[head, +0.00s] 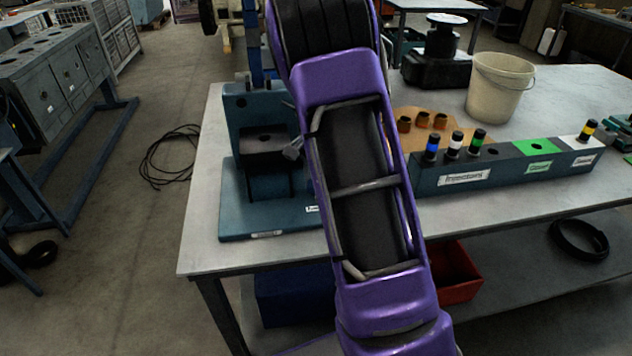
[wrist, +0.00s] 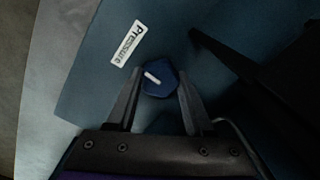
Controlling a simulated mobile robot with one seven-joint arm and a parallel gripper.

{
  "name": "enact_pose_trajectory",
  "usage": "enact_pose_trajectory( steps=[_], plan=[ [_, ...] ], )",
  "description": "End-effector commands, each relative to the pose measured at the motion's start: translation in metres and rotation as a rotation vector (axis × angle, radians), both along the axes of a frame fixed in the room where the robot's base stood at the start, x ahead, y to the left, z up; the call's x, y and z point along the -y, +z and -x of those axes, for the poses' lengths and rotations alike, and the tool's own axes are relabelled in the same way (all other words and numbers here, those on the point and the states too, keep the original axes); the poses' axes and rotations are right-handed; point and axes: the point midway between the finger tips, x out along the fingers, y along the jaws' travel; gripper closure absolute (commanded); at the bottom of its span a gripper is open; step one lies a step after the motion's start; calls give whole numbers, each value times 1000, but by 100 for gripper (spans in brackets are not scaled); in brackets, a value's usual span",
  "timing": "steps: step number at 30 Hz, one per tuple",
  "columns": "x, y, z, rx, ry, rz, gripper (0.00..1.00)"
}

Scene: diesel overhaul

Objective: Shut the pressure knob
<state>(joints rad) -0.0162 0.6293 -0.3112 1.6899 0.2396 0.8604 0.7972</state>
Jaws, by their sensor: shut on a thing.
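The pressure knob (wrist: 160,78) is a small dark blue knob with a white pointer line. It shows in the wrist view on a teal plate, beside a white label reading "Pressure" (wrist: 128,44). The pointer line runs slantwise, from upper left to lower right. My gripper (wrist: 160,88) has its two dark fingers on either side of the knob, shut on it. In the head view my purple arm covers the knob and my gripper. The teal press stand (head: 232,200) shows to the left of my arm on the bench.
The bench (head: 545,95) holds a teal rack labelled "Injectors" (head: 465,178) with several coloured injectors to the right of my arm. A cream bucket (head: 498,88) stands behind it. In the wrist view a dark bar (wrist: 225,52) rises right of the knob.

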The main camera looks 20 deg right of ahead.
Motion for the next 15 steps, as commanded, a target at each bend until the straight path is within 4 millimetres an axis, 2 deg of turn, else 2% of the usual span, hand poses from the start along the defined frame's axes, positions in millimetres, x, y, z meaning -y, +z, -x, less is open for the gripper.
enact_pose_trajectory(
  steps=[11, 12, 15],
  plan=[
    [0, 1, -1, 4, -5, 0, 100],
    [0, 1, -1, 4, -5, 0, 42],
    [0, 1, -1, 3, -5, 0, 24]
  ],
)
